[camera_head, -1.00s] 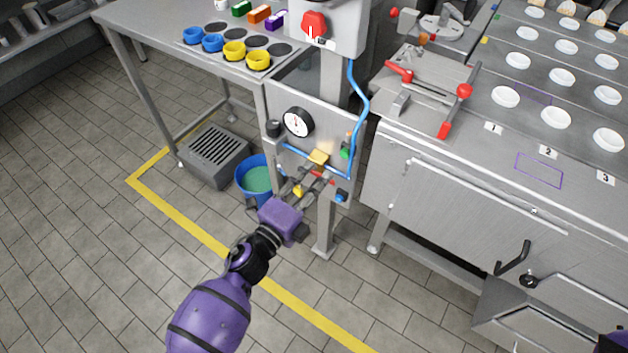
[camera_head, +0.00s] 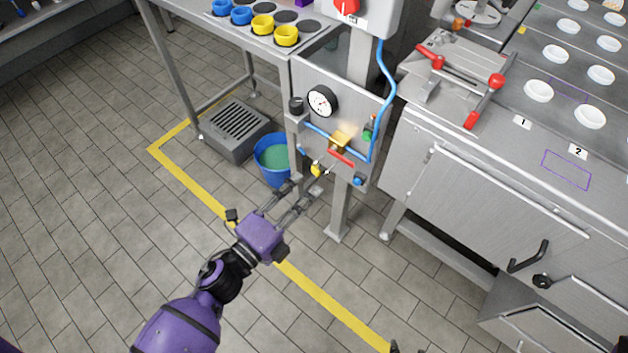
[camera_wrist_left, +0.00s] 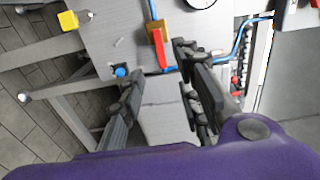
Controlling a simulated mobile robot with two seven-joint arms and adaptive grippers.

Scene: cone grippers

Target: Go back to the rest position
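My left gripper (camera_head: 305,188) reaches in from the lower left in the head view. Its purple body and dark fingers are in front of the steel panel, below and left of the brass valve (camera_head: 340,140) with its red lever (camera_head: 341,158). The fingers are apart, with nothing between them. In the left wrist view the open gripper (camera_wrist_left: 160,62) faces the panel, and the red lever (camera_wrist_left: 160,50) shows beyond the fingers, apart from them. Of my right gripper, only small dark tips seem to show at the bottom edge of the head view; their state is unclear.
The panel carries a gauge (camera_head: 322,101) and a blue hose (camera_head: 387,75). A blue bucket (camera_head: 270,160) and a grated floor box (camera_head: 235,130) stand left of it. A steel counter (camera_head: 470,165) is at right. The tiled floor (camera_head: 110,200) at left is clear.

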